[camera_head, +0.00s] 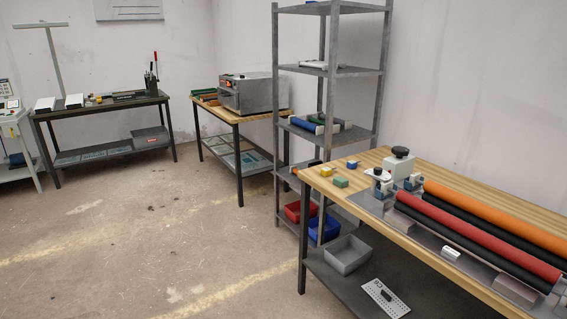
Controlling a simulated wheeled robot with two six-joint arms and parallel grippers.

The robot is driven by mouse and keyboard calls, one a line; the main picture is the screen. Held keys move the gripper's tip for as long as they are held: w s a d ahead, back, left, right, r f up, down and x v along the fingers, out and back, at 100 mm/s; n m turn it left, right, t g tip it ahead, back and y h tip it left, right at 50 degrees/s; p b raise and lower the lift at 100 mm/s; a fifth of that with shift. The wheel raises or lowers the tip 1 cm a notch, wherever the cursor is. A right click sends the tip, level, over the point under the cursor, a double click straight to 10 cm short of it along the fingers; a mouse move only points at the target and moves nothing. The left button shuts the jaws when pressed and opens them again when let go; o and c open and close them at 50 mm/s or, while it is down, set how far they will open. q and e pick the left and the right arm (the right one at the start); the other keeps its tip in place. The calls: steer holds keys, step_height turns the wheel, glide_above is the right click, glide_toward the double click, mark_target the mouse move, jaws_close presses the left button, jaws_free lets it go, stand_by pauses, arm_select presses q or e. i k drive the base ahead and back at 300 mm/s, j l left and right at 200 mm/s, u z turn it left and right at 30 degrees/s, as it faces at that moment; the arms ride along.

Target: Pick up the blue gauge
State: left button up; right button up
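A small blue block (352,164), which fits the blue gauge, sits on the wooden-topped workbench (388,212) at the right, near its far left corner. A yellow block (327,170) lies to its left and a green block (341,182) in front of it, each apart from it. Neither of my grippers is in view.
A machine with orange, red and black rollers (466,237) fills the bench's right part. A metal shelf rack (276,120) stands just behind the bench. The floor (150,230) at left is clear.

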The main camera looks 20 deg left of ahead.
mark_target(352, 164)
steer(key=u, duration=0.2)
steer(key=i+j+z, duration=0.1)
steer(key=z, duration=0.3)
steer(key=i+j+z, duration=0.2)
steer(key=z, duration=0.2)
steer(key=i+j+z, duration=0.25)
steer(key=z, duration=0.15)
